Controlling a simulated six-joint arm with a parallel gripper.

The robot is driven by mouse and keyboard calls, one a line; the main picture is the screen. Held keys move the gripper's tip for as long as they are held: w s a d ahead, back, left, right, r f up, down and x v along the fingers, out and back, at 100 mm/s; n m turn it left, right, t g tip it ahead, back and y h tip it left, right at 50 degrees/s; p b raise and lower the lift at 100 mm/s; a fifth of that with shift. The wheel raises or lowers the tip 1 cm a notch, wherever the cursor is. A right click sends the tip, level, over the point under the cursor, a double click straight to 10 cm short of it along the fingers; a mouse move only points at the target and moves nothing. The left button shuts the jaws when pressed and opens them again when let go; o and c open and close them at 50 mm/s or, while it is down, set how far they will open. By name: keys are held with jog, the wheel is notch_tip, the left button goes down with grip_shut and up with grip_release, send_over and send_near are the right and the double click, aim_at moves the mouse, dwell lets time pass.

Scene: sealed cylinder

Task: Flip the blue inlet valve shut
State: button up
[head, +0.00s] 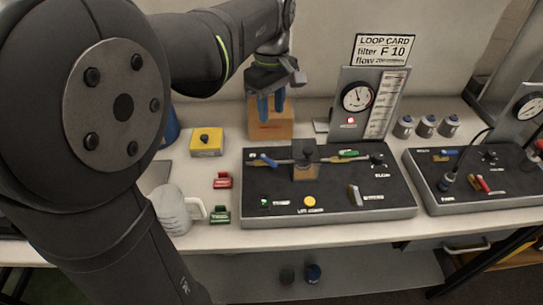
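The blue inlet valve handle (268,160) is a small lever at the left end of a pipe on the dark panel (330,200). It lies slanted, its right end nearer the front; whether it is crosswise or along the pipe is hard to tell at this size. A green handle (347,153) sits at the right end of the same pipe. My gripper (271,112) hangs behind and above the blue handle, with its blue fingers pointing down. The fingers look slightly apart with nothing between them, and they are clear of the handle.
A brown box (270,131) stands behind the panel, below my gripper. A dark block (306,153) rises mid-pipe between the handles. A gauge board (368,101) stands behind. A yellow box (206,142), red tag (222,180), green tag (220,215) and white jug (172,211) are left.

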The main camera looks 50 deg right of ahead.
aim_at(272, 162)
notch_tip(272, 162, down, 16)
jog(key=shift+f, duration=0.2)
jog(key=shift+c, duration=0.3)
grip_shut()
